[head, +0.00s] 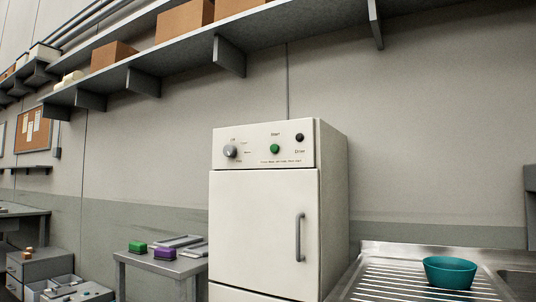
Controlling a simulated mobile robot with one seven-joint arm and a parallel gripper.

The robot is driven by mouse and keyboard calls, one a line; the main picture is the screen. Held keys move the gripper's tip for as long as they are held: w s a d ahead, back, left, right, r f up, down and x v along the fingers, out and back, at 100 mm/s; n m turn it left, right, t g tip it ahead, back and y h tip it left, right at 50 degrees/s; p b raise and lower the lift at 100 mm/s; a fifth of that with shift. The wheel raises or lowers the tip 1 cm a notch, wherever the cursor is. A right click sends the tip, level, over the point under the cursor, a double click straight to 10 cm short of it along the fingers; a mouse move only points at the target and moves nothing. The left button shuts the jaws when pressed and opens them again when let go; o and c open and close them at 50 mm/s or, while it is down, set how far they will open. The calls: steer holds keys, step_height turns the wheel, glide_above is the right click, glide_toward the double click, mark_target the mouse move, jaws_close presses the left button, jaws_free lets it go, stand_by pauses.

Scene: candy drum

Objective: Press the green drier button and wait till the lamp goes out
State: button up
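The white drier cabinet (264,225) stands against the wall in the middle of the head view. Its top panel carries a round green button (274,149) with a small label above it. To the right of the button is a small round dark lamp (299,138), which looks unlit. A grey knob (230,151) sits at the panel's left. The cabinet door is closed, with a grey vertical handle (299,237). My gripper is not in view.
A steel draining board (375,272) with a teal bowl (450,272) stands to the right. A low grey table (150,262) with a green and a purple block stands left. A wall shelf (190,62) with boxes runs above.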

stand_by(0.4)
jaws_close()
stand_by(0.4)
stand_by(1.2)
